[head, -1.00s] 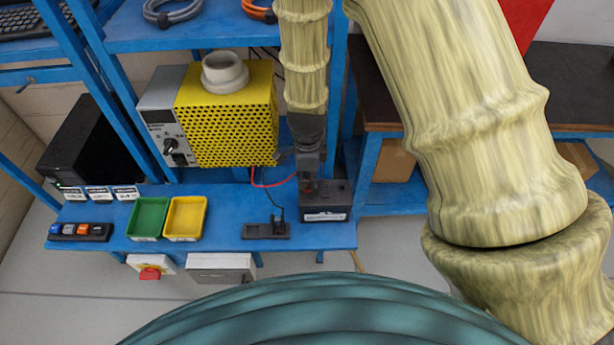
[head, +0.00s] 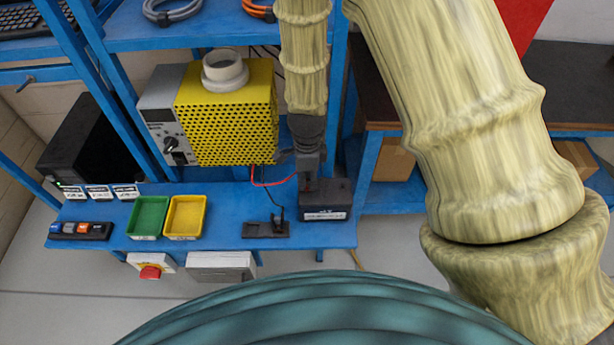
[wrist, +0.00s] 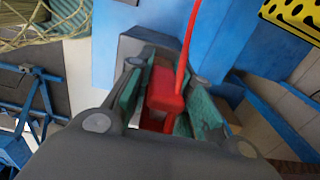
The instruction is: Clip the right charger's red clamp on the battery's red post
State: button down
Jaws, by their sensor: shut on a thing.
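My gripper (head: 307,180) is over the top left of the dark battery (head: 326,203) on the blue bench. In the wrist view my gripper (wrist: 165,108) is shut on the red clamp (wrist: 165,88), which sits between the green finger pads. A red cable (head: 272,184) runs from the yellow charger (head: 232,120) to the clamp. The grey top of the battery (wrist: 135,48) shows behind the fingers in the wrist view. The red post is not clearly visible, so I cannot tell whether the clamp is on it.
A black clamp (head: 277,221) with its dark cable stands on a dark holder (head: 254,232) left of the battery. Green (head: 149,216) and yellow (head: 186,217) trays lie further left. A blue shelf upright (head: 337,100) rises close to the right of my gripper.

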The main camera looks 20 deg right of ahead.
jog(key=shift+f, duration=0.3)
jog(key=c, duration=1.2)
grip_release()
jog(key=shift+r, duration=0.1)
jog(key=shift+r, duration=5.95)
